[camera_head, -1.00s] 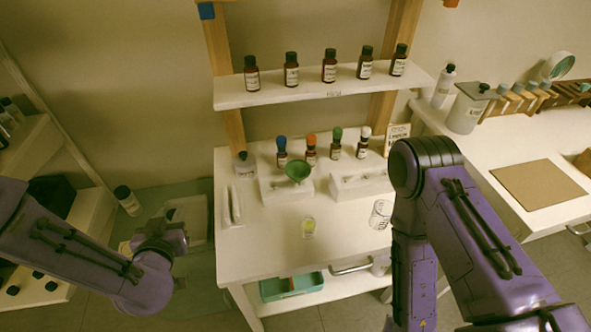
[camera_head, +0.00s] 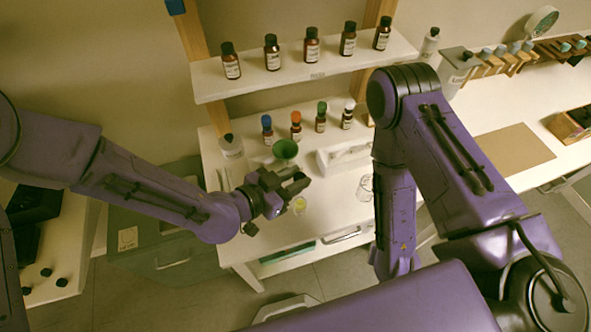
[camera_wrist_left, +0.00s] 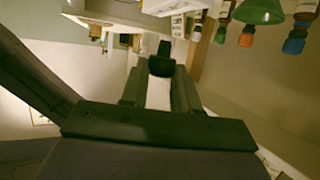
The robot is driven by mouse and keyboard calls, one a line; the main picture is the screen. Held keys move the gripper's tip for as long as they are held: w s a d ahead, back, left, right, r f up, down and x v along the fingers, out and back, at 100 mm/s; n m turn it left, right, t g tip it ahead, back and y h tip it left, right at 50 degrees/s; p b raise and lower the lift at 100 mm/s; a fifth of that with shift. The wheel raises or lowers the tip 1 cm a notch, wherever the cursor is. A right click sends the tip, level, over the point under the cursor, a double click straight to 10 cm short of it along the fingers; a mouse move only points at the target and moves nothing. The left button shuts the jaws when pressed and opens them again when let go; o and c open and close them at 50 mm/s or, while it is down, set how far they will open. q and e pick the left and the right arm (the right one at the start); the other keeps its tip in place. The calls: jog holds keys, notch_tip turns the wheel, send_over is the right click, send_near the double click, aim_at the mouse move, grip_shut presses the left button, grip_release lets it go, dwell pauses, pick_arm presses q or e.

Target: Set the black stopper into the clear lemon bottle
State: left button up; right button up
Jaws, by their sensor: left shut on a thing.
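The clear lemon bottle (camera_head: 299,205), a small glass with yellow liquid, stands on the white bench, partly hidden by my left gripper. My left gripper (camera_head: 294,184) is above the bench beside the bottle, apart from it as far as I can tell. In the left wrist view, my left gripper (camera_wrist_left: 161,78) is shut on the black stopper (camera_wrist_left: 162,62), which sits between its fingertips. The stopper is hard to separate from the dark fingers in the head view. My right arm stands at the right; its gripper is not visible.
A green funnel (camera_head: 285,149) stands just behind the left gripper. Several capped bottles stand behind it, and brown bottles line the shelf (camera_head: 290,82) above. An empty glass (camera_head: 365,187) stands right, near my right arm. The bench front is clear.

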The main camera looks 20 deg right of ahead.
pick_arm(q)
jog(key=shift+s+d, duration=0.1)
jog(key=shift+s, duration=0.1)
notch_tip(320, 180, down, 6)
jog(key=b, duration=0.5)
jog(key=shift+r, duration=0.1)
jog(key=shift+b, duration=0.5)
dwell(1.3)
jog(key=shift+f+b, duration=0.3)
jog(key=shift+f, duration=0.2)
jog(key=shift+f+b, duration=0.85)
jog(key=shift+f, duration=0.1)
